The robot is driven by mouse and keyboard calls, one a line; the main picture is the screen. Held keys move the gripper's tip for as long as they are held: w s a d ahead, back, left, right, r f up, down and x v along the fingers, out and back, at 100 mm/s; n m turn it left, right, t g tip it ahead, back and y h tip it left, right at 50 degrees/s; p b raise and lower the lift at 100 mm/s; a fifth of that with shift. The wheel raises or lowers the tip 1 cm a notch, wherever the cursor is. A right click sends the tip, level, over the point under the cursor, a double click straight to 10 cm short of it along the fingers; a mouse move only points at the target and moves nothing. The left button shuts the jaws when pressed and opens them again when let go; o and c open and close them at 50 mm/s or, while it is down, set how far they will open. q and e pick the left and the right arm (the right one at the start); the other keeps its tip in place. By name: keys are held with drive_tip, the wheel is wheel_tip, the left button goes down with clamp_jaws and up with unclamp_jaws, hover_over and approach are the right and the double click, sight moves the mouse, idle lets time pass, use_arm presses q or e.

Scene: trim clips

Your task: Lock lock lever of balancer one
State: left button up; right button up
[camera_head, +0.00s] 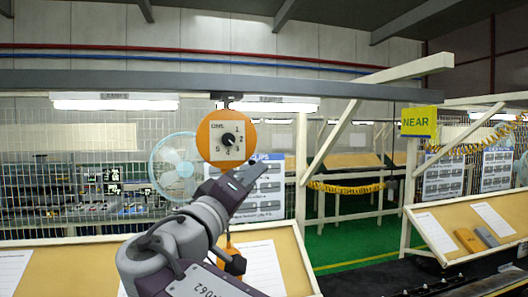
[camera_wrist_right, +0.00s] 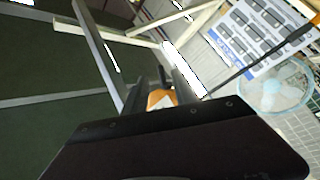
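The balancer (camera_head: 217,150) is an orange round housing with a white dial face and a black knob, hanging from the grey overhead beam. My right gripper (camera_head: 240,180) is dark and stands just below and in front of the housing, overlapping its lower edge; I cannot tell whether they touch. In the right wrist view its fingers (camera_wrist_right: 162,88) stand apart, with an orange and white part (camera_wrist_right: 161,99) showing between and beyond them. No lock lever can be made out. An orange piece (camera_head: 235,262) hangs below, partly behind my right arm. My left gripper is not in view.
The grey overhead beam (camera_head: 330,86) runs across above. A slanted tan board (camera_head: 290,245) with a paper stands behind my arm. A fan (camera_head: 172,165) and wire mesh are farther back. A yellow NEAR sign (camera_head: 418,122) hangs right. Green floor (camera_head: 345,240) is open beyond.

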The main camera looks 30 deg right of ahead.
drive_tip(key=p+x, duration=0.5)
drive_tip(key=x, duration=0.4)
drive_tip(key=shift+f, duration=0.2)
clamp_jaws()
